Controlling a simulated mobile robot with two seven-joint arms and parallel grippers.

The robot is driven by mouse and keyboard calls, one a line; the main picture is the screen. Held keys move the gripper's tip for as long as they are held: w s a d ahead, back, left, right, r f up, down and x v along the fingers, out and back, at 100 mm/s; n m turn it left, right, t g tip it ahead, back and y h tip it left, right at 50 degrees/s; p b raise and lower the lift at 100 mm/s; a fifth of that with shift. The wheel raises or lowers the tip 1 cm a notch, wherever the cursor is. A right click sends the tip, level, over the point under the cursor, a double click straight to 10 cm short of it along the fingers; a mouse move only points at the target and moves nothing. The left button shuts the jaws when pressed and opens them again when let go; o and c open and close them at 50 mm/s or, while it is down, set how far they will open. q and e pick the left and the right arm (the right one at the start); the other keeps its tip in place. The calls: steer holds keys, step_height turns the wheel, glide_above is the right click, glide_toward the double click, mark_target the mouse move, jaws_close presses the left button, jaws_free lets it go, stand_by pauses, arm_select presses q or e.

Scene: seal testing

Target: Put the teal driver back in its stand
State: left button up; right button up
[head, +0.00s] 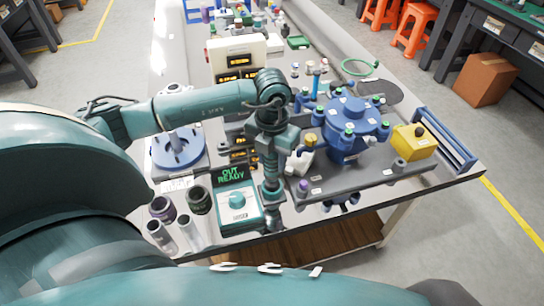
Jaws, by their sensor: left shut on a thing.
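My left gripper (268,174) points down over the near part of the bench. It is shut on the teal driver (271,192), which hangs roughly upright below it, just right of a box with a lit display. The fingers and wrist hide much of the driver, and its lower end is hard to make out. A dark green cup (200,199) and a dark purple cup (161,208) stand left of the box; I cannot tell whether either is the driver's stand. My right gripper is not in view.
The display box (237,200) has a teal knob. Two pale cylinders (188,232) stand near the bench's front left. A blue vessel with green caps (345,125) and a yellow box (414,142) stand to the right. A blue round fixture (180,148) stands at left.

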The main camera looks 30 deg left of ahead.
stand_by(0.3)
arm_select(q)
steer(key=shift+f+b, duration=0.8)
stand_by(1.2)
steer(key=o, duration=1.2)
steer(key=shift+c, duration=0.2)
